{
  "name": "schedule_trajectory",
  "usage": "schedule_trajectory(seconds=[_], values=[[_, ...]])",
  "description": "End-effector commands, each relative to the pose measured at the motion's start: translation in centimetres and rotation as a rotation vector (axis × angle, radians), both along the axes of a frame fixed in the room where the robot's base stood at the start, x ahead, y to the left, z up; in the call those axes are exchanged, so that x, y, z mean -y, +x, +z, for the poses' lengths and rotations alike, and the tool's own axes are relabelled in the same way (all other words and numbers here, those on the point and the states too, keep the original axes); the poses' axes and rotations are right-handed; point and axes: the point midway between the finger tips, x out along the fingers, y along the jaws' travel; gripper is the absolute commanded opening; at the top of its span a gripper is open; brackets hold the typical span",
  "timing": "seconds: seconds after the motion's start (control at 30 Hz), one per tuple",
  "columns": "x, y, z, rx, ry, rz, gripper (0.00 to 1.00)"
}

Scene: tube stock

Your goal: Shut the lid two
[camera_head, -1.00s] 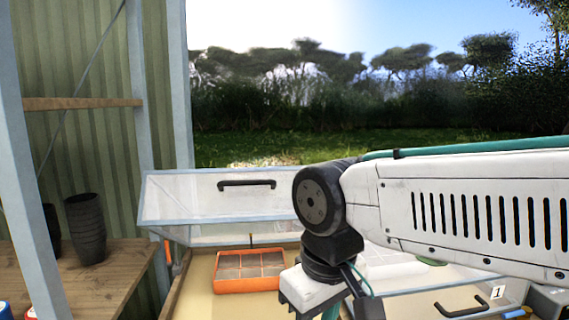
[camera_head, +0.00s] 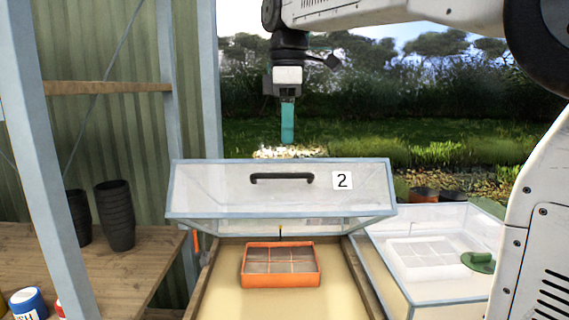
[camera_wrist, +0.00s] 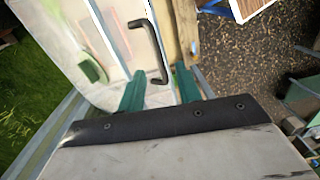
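Lid two (camera_head: 210,190) is a clear, pale-framed lid with a black handle (camera_head: 282,179) and a "2" label (camera_head: 342,180). It stands raised over its bed in the head view. My gripper (camera_head: 288,140) points down above the lid's top edge in that view, apart from the handle. In the wrist view my gripper (camera_wrist: 160,88) has its two teal fingers spread with nothing between them. A black handle (camera_wrist: 150,50) on a clear lid shows just beyond the fingers there; I cannot tell which lid it belongs to.
An orange seed tray (camera_head: 280,280) sits in the open bed. To the right, a lower clear-covered bed (camera_head: 420,300) has a white tray and a green item (camera_head: 478,262). A wooden bench (camera_head: 130,280) with black pots (camera_head: 115,215) and a post stand on the left.

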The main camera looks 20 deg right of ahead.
Motion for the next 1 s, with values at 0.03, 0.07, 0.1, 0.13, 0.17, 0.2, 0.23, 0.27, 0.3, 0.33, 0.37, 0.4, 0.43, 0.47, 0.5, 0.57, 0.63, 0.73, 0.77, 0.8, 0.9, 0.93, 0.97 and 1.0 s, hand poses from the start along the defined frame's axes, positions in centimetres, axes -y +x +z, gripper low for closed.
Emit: schedule_trajectory(seconds=[0.03,0.07,0.1,0.13,0.17,0.2,0.23,0.27,0.3,0.33,0.37,0.4,0.43,0.47,0.5,0.57,0.63,0.73,0.77,0.8,0.9,0.93,0.97,1.0], values=[[-0.1,0.5,0.2,-0.002,0.001,0.021,0.34],[-0.1,0.7,0.2,-0.002,0.002,0.031,0.34],[-0.2,0.8,0.1,-0.005,0.002,0.039,0.34],[-0.2,0.8,-0.1,-0.005,0.003,0.043,0.34],[-0.2,0.8,-0.4,-0.005,0.003,0.045,0.34],[-0.3,0.8,-0.9,-0.007,0.003,0.046,0.34],[-0.3,0.7,-1.3,-0.007,0.003,0.046,0.34],[-0.3,0.7,-1.8,-0.005,0.003,0.046,0.34],[-0.3,0.6,-2.5,-0.007,0.002,0.045,0.34],[-0.3,0.6,-3.0,-0.006,0.003,0.045,0.34],[-0.3,0.6,-3.5,-0.007,0.002,0.045,0.34],[-0.4,0.5,-4.2,-0.006,0.003,0.045,0.34],[-0.4,0.5,-4.7,-0.007,0.002,0.045,0.34],[-0.4,0.5,-5.1,-0.007,0.002,0.045,0.34],[-0.4,0.5,-5.6,-0.005,0.003,0.044,0.34],[-0.4,0.4,-6.3,-0.005,0.003,0.044,0.34],[-0.4,0.4,-6.8,-0.004,0.002,0.044,0.34],[-0.4,0.4,-7.2,-0.003,0.003,0.044,0.34],[-0.4,0.4,-7.3,-0.003,0.003,0.043,0.34],[-0.4,0.4,-7.3,-0.003,0.003,0.043,0.34],[-0.4,0.4,-7.3,-0.003,0.003,0.043,0.34],[-0.4,0.4,-7.3,-0.003,0.003,0.043,0.34],[-0.4,0.4,-7.3,-0.003,0.003,0.043,0.34],[-0.4,0.4,-7.3,-0.003,0.003,0.043,0.26]])
